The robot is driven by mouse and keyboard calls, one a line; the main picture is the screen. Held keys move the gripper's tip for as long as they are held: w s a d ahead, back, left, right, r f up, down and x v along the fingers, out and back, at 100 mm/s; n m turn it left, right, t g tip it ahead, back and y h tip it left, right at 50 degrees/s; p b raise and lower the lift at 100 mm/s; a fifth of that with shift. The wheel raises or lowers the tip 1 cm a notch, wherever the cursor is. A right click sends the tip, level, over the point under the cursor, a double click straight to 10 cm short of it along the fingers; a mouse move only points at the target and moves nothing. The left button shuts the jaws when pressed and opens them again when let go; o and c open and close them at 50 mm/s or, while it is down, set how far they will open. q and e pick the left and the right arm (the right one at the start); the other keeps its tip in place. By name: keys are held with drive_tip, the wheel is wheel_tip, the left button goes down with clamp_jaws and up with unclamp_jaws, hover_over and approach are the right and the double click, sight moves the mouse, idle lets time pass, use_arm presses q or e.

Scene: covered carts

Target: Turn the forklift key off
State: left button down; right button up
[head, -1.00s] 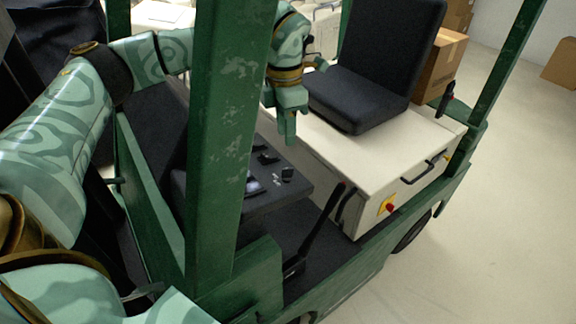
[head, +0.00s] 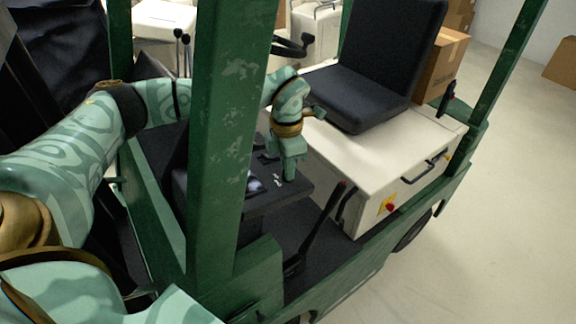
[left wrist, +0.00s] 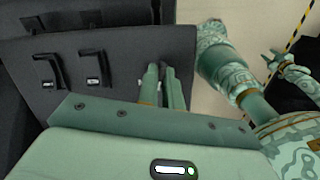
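The forklift's dark dash panel (head: 262,202) shows behind the green post in the head view. My left gripper (head: 290,172) points down at the panel's right part, with its fingertips low over it. In the left wrist view its two fingers (left wrist: 162,80) are close together, with a narrow dark gap between them. They reach the right edge of the dark panel (left wrist: 120,55). I cannot make out the key; the fingers cover that part of the panel. Whether they touch or hold anything cannot be told. Part of my other arm (left wrist: 285,68) shows at the right of the wrist view.
Two black levers (left wrist: 93,66) stand left of the fingers on the panel. The green post (head: 225,130) stands in front of my left forearm. The black seat (head: 375,70) is beyond the gripper, and a red-tipped lever (head: 325,215) stands nearby. Open floor lies right (head: 490,230).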

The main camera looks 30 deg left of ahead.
use_arm(q)
drive_tip(key=shift+r+n+p, duration=0.15)
drive_tip(key=shift+n+p, duration=0.35)
drive_tip(key=shift+n, duration=1.1)
drive_tip(key=c, duration=1.6)
unclamp_jaws()
drive_tip(key=shift+o, duration=0.2)
wheel_tip(320, 180, up, 16)
drive_tip(key=shift+b, duration=0.3)
